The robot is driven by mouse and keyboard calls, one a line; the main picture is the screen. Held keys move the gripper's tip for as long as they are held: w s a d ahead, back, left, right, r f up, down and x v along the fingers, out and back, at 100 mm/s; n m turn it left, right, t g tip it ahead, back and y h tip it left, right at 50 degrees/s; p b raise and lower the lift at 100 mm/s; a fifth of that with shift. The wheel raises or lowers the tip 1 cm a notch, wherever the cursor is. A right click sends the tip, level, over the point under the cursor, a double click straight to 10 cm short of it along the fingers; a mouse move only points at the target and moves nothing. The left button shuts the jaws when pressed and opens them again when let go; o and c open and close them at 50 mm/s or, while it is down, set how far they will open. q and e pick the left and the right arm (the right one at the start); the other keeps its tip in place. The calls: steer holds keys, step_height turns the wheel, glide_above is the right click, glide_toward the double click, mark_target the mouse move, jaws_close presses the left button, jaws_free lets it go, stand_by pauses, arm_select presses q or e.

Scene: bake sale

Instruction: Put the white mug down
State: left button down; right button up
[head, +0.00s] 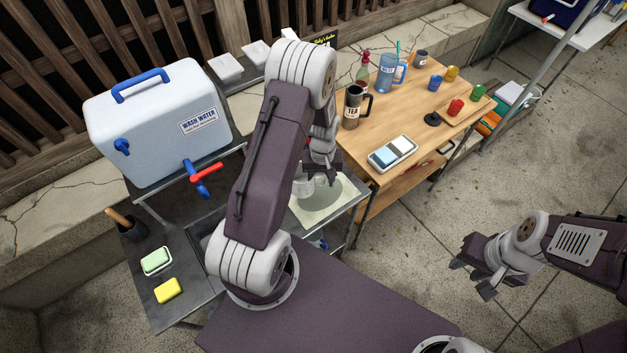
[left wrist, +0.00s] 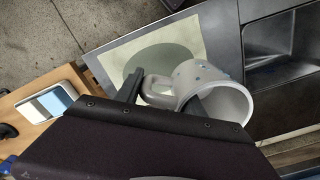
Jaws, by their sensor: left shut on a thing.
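The white mug (left wrist: 229,82), speckled with small marks, is in my left gripper. In the left wrist view it is tilted, its open mouth towards the lower right and its handle between the dark fingers. In the head view the mug (head: 304,188) is partly hidden by my left gripper (head: 320,172), over or beside a cream mat (head: 342,185) with a grey-green round patch. The mat (left wrist: 117,57) also shows in the left wrist view. I cannot tell whether the mug touches it. My right gripper (head: 472,277) is open and empty, far to the right above the floor.
A wash water container (head: 165,120) with a red-handled tap stands left of my left arm. A dark sink basin (left wrist: 285,45) lies beside the mat. A wooden table (head: 410,125) behind holds a black tea tumbler (head: 352,108), several cups and a tray of pads (head: 392,153).

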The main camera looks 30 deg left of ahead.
arm_select(q)
steer(key=s+d+r+m+b, duration=0.1)
steer(key=d+r+m+b, duration=0.2)
steer(key=d+m+b, duration=1.05)
steer(key=a+f, duration=0.2)
steer(key=a, duration=0.1)
steer(key=a+f+n+p, duration=0.1)
steer(key=a+f, duration=0.1)
steer(key=a, duration=0.1)
steer(key=a+f+n+p, duration=0.1)
steer(key=a+f, duration=0.2)
steer(key=shift+w+a, duration=0.3)
steer(key=shift+w, duration=0.1)
step_height(320, 180, down, 4)
steer(key=shift+d, duration=0.1)
steer(key=shift+f, duration=0.25)
steer(key=c, duration=0.7)
jaws_free()
